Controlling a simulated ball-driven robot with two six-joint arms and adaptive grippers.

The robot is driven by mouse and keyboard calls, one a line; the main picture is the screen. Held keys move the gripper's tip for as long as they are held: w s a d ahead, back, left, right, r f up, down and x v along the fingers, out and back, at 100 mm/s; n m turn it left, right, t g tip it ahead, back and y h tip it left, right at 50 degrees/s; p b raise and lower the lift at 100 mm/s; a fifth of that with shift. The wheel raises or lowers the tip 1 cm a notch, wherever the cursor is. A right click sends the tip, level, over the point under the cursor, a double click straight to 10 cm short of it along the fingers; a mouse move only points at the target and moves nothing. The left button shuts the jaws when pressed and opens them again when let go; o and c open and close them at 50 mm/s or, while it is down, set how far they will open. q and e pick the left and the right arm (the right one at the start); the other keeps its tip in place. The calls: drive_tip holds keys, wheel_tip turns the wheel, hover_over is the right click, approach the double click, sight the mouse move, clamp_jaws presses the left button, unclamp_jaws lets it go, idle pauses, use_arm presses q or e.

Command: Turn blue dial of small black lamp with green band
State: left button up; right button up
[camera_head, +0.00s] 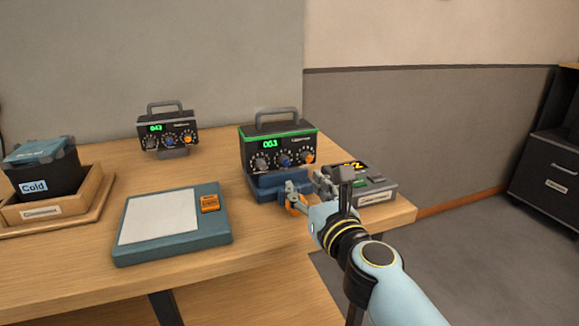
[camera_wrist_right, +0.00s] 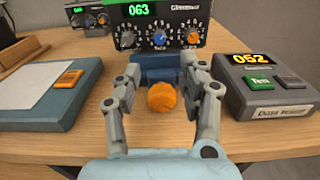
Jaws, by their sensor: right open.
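The black lamp unit with a green band (camera_head: 262,139) stands on a blue base (camera_head: 266,184) near the table's right end. It has a handle on top and a green display reading 063. Its blue dial (camera_head: 284,158) sits between a grey dial and an orange dial; it also shows in the right wrist view (camera_wrist_right: 160,38). My right gripper (camera_head: 304,184) is open in front of the base, below the dials. In the right wrist view its two fingers (camera_wrist_right: 160,62) point toward the unit and are apart from the blue dial. My left gripper is not in view.
A rounded orange knob (camera_wrist_right: 162,97) shows between my right fingers, low in front of the base. A grey box with an orange display (camera_wrist_right: 268,80) stands to the right. A blue-framed pad (camera_head: 170,244) lies left. A second dial unit (camera_head: 168,130) stands behind.

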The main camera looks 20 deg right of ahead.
sight(287, 163)
drive_tip(key=w, duration=0.4)
drive_tip(key=w+b, duration=0.1)
drive_tip(key=w, duration=0.4)
drive_tip(key=shift+w+a, duration=0.2)
drive_tip(key=shift+w, duration=0.05)
clamp_jaws()
